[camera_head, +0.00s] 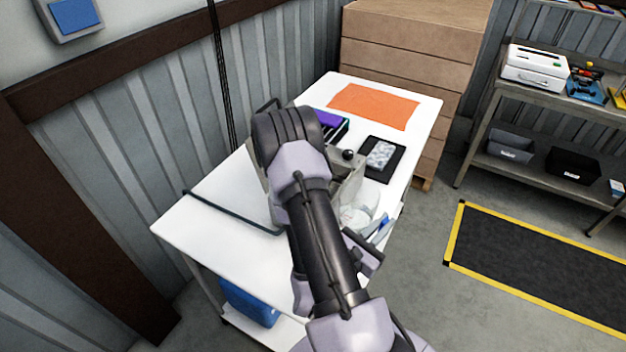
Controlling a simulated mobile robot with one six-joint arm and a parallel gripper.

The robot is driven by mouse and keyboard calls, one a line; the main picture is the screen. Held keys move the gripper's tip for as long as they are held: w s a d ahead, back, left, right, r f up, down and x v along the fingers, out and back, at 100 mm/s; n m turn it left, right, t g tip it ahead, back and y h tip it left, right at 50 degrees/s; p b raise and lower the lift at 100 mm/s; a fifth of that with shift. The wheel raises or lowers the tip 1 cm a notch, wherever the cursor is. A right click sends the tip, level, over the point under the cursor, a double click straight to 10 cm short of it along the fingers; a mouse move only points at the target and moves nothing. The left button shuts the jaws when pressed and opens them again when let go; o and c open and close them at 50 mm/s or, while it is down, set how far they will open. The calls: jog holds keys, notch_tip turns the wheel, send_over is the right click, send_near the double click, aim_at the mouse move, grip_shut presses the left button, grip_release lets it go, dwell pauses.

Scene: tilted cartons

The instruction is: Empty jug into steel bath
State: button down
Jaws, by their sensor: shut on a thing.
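The steel bath (348,187) is a grey-beige metal box on the white table, with a black knob at its far right corner; my arm covers its middle. A clear, rounded vessel, seemingly the jug (357,214), shows at the near right side of the bath, just right of my arm. Its tilt and contents cannot be made out. My gripper (374,240) is only partly visible beside the jug, low on the right of my arm. It appears shut on the jug; the fingertips are largely hidden.
The white table (200,235) has free room at its near left. Behind the bath are a purple-topped dark box (330,122), a black tray (396,149) with a pale item, and an orange mat (373,106). Stacked cartons (410,45) and a shelf (500,88) stand beyond.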

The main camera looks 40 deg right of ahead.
aim_at(379, 210)
jog(key=shift+w+r+n+g+p, duration=0.1)
jog(key=shift+w+r+n+p, duration=0.2)
jog(key=shift+r+p, duration=0.4)
jog(key=shift+w+r+n+g+p, duration=0.1)
jog(key=shift+w+r+n+p, duration=0.25)
jog(key=shift+r, duration=0.6)
jog(key=shift+w+r+n+g+p, duration=0.15)
jog(key=shift+r+n+p, duration=0.2)
jog(key=shift+r+p, duration=0.4)
jog(key=shift+w+r+n, duration=0.25)
jog(key=shift+r+n, duration=0.05)
jog(key=w+r+n+p, duration=0.6)
jog(key=w+n+p, duration=0.1)
jog(key=p, duration=0.4)
jog(key=shift+d+y, duration=0.2)
jog(key=shift+y, duration=0.1)
jog(key=shift+w+r+n+g+p, duration=0.15)
jog(key=shift+w+n+g+p, duration=0.1)
jog(key=shift+w+n+p, duration=0.8)
jog(key=shift+w+n, duration=0.65)
jog(key=shift+n, duration=0.2)
jog(key=shift+w+d+f+n, duration=0.15)
jog(key=shift+w+n, duration=0.3)
jog(key=shift+w, duration=0.4)
jog(key=shift+w+f+n, duration=0.1)
jog(key=shift+w+n, duration=0.35)
jog(key=shift+w, duration=0.4)
jog(key=shift+w+r+n, duration=0.25)
jog(key=shift+w+n, duration=0.25)
jog(key=shift+w, duration=0.05)
